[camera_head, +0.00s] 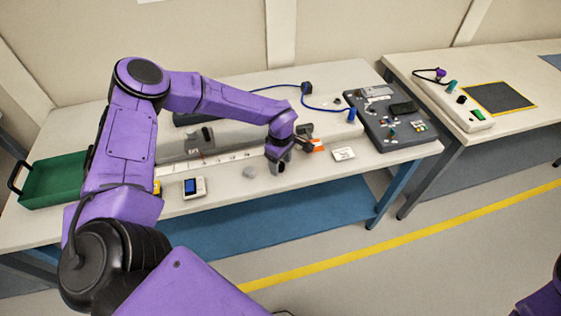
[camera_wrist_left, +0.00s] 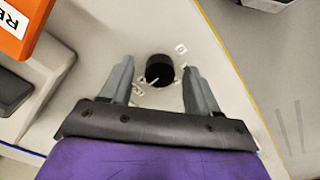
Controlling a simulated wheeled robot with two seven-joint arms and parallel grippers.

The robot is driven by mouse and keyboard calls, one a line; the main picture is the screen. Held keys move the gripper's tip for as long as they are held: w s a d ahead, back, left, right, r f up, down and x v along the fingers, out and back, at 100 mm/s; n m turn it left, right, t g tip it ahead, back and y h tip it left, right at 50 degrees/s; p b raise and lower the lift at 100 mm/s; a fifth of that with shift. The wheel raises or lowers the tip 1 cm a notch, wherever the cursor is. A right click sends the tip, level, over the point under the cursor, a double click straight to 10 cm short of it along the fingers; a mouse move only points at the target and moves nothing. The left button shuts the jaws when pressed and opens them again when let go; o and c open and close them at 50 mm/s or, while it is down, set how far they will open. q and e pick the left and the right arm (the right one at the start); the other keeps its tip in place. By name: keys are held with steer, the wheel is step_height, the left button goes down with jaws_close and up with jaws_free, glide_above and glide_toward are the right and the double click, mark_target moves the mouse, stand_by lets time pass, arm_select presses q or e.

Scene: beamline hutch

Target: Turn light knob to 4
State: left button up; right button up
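The black round knob (camera_wrist_left: 159,70) shows in the left wrist view on a pale panel, with a white pointer mark and small white labels around it. The labels are too small to read surely. My left gripper (camera_head: 279,166) is open and points down over the front of the table. In the left wrist view its two grey fingers stand one on each side of the knob, with gaps to it. In the head view the gripper hides the knob. My right gripper is out of view; only a piece of purple arm shows at the lower right.
An orange block (camera_wrist_left: 22,22) with lettering stands near the gripper. On the table (camera_head: 330,178) are a white card (camera_head: 343,154), a small meter (camera_head: 194,187), a green tray (camera_head: 52,181) and a dark board (camera_head: 393,137) with parts. A second table stands at right.

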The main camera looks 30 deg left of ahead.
mark_target(280, 165)
arm_select(q)
step_height(280, 165, up, 11)
steer(key=b, duration=0.1)
steer(key=shift+f+b, duration=0.2)
steer(key=shift+b, duration=0.2)
steer(key=shift+s+f, duration=0.1)
